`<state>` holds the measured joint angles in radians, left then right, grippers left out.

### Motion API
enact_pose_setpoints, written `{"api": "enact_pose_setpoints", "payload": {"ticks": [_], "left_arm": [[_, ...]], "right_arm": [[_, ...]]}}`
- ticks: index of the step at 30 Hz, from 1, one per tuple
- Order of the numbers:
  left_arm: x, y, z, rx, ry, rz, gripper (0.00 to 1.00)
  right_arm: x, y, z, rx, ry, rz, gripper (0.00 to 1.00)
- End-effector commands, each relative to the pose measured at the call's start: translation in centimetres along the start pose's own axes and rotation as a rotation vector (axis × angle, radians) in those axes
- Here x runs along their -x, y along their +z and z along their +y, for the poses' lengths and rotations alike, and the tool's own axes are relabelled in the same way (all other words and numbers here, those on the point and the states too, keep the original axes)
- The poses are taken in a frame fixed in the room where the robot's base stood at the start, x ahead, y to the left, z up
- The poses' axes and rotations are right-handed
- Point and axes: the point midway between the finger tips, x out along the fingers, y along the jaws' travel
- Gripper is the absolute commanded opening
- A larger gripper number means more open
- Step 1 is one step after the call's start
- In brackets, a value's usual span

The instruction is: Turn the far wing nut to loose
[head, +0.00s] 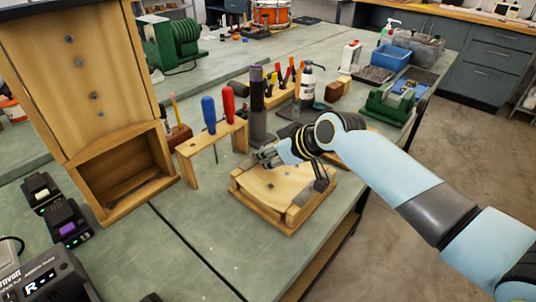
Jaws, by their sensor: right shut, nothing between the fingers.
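A wooden jig (248,201) sits on the green bench top, with a pale curved piece inside its frame and a black upright fitting (321,180) at its right side. My right gripper (262,157) is over the far left edge of the jig, with its fingers shut and nothing held. It hides part of the jig's far side. I cannot make out a wing nut there; any far one is hidden or too small to tell. My left gripper is not in view.
A dark post with a purple top (257,88) stands just behind my right gripper. A wooden rack (191,174) holds blue and red screwdrivers to the left. A tall wooden cabinet (45,70) stands further left. Bench in front of the jig is clear.

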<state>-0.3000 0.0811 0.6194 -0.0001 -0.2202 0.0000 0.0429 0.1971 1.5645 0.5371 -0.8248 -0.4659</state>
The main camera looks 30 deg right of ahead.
Motion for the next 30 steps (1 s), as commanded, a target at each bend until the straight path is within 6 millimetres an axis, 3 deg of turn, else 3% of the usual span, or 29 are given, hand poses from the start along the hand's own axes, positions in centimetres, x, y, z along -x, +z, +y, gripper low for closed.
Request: {"api": "enact_pose_setpoints", "payload": {"ticks": [20, 30], "left_arm": [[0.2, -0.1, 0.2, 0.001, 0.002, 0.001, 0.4], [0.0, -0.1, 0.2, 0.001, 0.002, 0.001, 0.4]], "right_arm": [[-0.7, -0.7, -0.4, 0.0, -0.001, 0.002, 0.0], [-0.6, -0.5, 0.9, 0.001, 0.001, 0.001, 0.0]]}}
